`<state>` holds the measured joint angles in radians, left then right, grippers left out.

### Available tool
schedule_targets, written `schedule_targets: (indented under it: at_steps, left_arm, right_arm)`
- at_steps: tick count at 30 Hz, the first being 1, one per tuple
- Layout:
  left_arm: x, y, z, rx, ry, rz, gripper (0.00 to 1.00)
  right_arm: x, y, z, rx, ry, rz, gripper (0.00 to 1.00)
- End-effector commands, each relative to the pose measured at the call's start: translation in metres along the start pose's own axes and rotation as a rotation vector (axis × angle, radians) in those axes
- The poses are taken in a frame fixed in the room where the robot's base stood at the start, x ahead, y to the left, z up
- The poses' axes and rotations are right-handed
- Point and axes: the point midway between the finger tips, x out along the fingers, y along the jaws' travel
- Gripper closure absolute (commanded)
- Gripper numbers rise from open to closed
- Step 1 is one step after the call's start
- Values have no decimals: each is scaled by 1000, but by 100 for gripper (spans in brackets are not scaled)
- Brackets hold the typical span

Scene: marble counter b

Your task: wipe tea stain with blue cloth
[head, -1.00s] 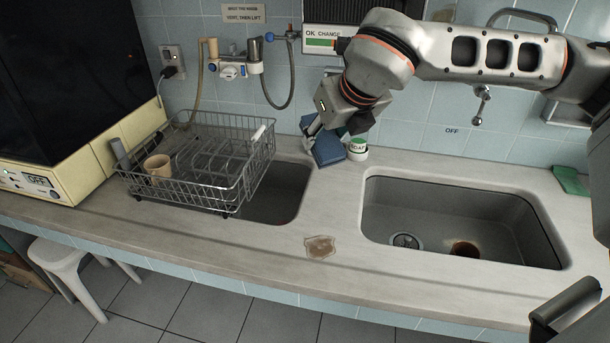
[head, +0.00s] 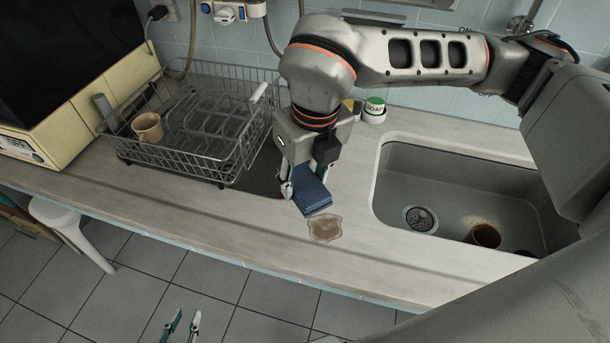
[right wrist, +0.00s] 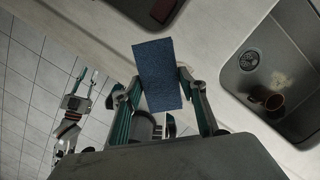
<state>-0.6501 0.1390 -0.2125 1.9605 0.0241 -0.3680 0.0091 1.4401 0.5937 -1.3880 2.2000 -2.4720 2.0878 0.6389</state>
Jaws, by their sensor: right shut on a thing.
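The blue cloth (head: 312,198) is a folded pad held in my right gripper (head: 305,183), just above the counter. In the right wrist view the cloth (right wrist: 158,75) sits between the two fingers. The brown tea stain (head: 325,228) lies on the counter between the two sinks, just in front of the cloth's lower edge. My left gripper (head: 182,326) is open and empty, low over the floor in front of the counter.
A wire dish rack (head: 185,160) with a tan cup (head: 147,127) stands left, partly over one sink. The right sink (head: 450,170) holds a brown cup (head: 485,236). A white soap pot (head: 374,110) stands behind. The front counter strip is clear.

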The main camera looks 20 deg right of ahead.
Motion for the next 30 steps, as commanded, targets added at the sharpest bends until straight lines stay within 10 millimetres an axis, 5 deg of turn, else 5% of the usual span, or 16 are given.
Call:
schedule_targets:
  at_steps: [16,30]
  left_arm:
    - [11,5,26,1,-18,4,75]
    - [12,2,20,5,-6,-1,75]
  right_arm:
    - [46,1,-9,-2,7,1,76]
    - [49,0,-8,0,2,0,76]
